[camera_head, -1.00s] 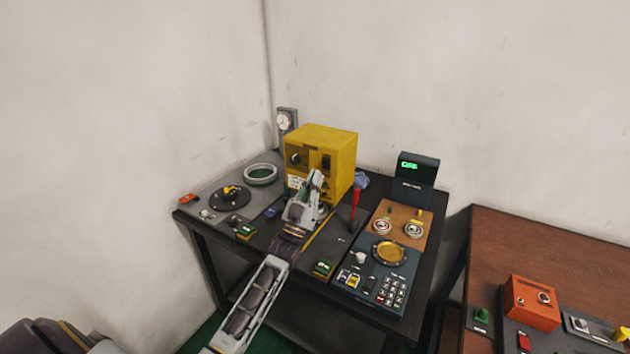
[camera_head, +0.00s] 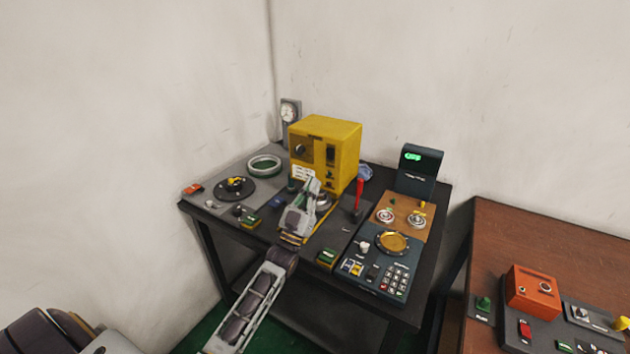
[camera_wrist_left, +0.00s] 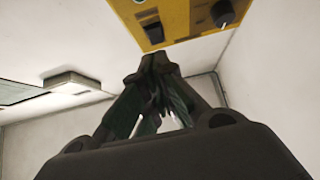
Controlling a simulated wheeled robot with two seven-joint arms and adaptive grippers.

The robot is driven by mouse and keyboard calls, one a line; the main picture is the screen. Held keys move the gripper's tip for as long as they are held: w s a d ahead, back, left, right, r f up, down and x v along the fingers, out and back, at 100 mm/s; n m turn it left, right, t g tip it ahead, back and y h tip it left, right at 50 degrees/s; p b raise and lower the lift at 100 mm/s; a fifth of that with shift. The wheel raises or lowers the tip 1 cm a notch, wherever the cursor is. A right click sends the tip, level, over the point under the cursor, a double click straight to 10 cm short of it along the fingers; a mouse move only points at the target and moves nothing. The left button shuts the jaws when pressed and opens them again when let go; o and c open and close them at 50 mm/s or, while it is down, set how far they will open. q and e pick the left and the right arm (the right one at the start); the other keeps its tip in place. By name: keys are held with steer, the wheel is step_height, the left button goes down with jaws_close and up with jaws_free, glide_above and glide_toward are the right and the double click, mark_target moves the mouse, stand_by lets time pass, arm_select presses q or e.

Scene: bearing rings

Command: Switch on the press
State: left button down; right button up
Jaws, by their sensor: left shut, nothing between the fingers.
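The press appears to be the yellow box (camera_head: 343,150) on the dark table. Its front has a round dark knob, a dark slot or panel and a white label. In the left wrist view, the front of the yellow box (camera_wrist_left: 185,18) shows a black rocker-like switch (camera_wrist_left: 153,32) and a black knob (camera_wrist_left: 222,13). My left gripper (camera_head: 313,184) is in front of the box's lower front, fingertips pointing at it. In the wrist view the left fingers (camera_wrist_left: 158,62) are together and empty, close below the switch; contact cannot be told. My right gripper is out of view.
A red-handled lever (camera_head: 358,195) stands right of the gripper. A keypad panel (camera_head: 380,278) and a display unit (camera_head: 420,165) with green text are farther right. A pale ring (camera_head: 264,163) lies on the left. A brown table (camera_head: 550,240) stands at the right.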

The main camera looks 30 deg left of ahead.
arm_select(q)
steer(key=v, duration=0.5)
steer(key=shift+w+f+b, duration=0.1)
steer(key=shift+f+b, duration=0.2)
steer(key=shift+f, duration=0.25)
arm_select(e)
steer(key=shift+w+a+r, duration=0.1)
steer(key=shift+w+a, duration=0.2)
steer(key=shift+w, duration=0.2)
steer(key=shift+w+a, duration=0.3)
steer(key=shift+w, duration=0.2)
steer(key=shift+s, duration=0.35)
